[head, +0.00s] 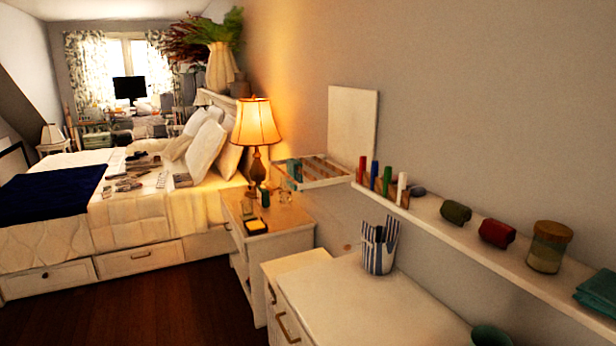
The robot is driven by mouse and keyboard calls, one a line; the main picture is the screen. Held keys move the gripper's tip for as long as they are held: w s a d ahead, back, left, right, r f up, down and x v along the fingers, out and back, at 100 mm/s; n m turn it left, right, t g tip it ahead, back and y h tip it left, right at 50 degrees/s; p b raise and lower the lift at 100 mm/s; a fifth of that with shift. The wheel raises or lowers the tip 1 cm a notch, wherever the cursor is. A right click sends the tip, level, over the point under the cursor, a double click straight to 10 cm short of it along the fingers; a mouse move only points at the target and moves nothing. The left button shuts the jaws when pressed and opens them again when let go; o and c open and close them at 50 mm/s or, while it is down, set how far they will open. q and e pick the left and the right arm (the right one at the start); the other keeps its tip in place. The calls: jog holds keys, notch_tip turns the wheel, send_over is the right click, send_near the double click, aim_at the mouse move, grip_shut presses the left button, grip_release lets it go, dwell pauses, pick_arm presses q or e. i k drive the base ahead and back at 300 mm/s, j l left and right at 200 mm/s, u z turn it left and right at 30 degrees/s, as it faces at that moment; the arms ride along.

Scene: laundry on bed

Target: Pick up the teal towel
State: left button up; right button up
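A folded teal towel (598,292) lies on the right end of the narrow white wall shelf, at the right edge of the head view. It is partly cut off by the picture's edge. Neither of my grippers shows in this view.
The shelf (455,226) also holds a glass jar (549,247), a red roll (497,233), a green roll (456,212) and several upright coloured items. Below stands a white cabinet (350,305) with a striped cup (379,250). A nightstand, lit lamp (256,130) and bed (140,215) are beyond. Dark floor is clear at lower left.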

aim_at(291, 163)
jog(key=i+j+z, duration=0.35)
jog(key=j+z, duration=0.35)
jog(key=i+j, duration=0.15)
jog(key=j, duration=0.3)
jog(key=i+j+z, duration=0.1)
jog(key=j, duration=0.3)
jog(key=i+j, duration=0.15)
jog(key=j, duration=0.3)
jog(key=i+j+z, duration=0.1)
jog(key=j, duration=0.3)
jog(key=i+j, duration=0.15)
jog(key=j, duration=0.3)
jog(key=i+j+z, duration=0.1)
jog(key=j, duration=0.35)
jog(key=i+j+z, duration=0.1)
jog(key=j, duration=0.35)
